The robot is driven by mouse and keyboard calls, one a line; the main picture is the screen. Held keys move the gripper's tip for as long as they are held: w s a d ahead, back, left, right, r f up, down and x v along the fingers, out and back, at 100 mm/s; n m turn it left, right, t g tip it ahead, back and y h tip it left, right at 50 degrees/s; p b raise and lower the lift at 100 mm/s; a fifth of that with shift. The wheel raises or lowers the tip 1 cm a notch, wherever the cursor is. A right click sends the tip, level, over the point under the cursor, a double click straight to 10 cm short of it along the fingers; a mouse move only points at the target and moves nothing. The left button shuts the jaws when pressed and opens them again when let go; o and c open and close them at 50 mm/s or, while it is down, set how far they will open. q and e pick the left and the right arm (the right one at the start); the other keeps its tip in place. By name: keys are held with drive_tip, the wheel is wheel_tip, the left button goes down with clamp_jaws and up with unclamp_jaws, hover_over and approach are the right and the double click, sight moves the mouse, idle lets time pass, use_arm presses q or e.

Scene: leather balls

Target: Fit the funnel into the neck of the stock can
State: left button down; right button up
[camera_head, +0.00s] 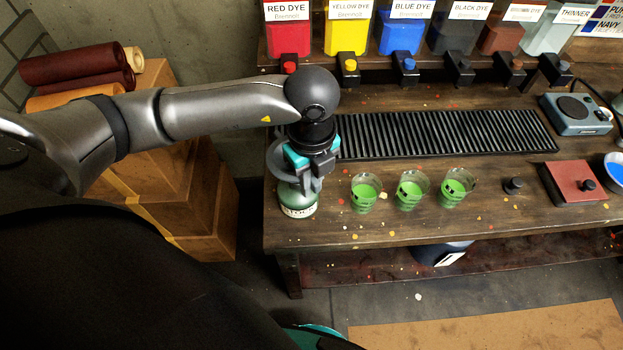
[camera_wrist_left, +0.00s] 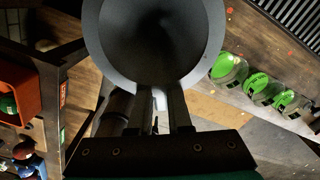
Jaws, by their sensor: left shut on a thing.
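My left gripper (camera_head: 312,172) points down at the left end of the bench, and its fingers are shut on the grey funnel (camera_head: 277,158). In the left wrist view the funnel (camera_wrist_left: 150,35) shows its wide round mouth, just beyond the fingertips (camera_wrist_left: 167,92). The stock can (camera_head: 298,203), pale green with a white label at its foot, stands upright on the bench directly below the gripper and funnel. The gripper and funnel hide the can's neck, so I cannot tell whether the spout is inside it. My right gripper is not in view.
Three cups of green liquid (camera_head: 365,192) stand right of the can. A black ribbed drain mat (camera_head: 450,134) lies behind them. Dye tanks with taps (camera_head: 345,35) line the back. Cardboard boxes (camera_head: 205,205) are stacked left of the bench.

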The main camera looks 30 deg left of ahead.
use_arm(q)
drive_tip(key=shift+f+b, duration=0.75)
drive_tip(key=shift+f, duration=0.25)
idle(0.9)
drive_tip(key=c, duration=0.8)
unclamp_jaws()
drive_tip(key=shift+o, duration=0.2)
drive_tip(key=shift+r, duration=0.1)
wheel_tip(320, 180, up, 15)
drive_tip(key=p, duration=0.1)
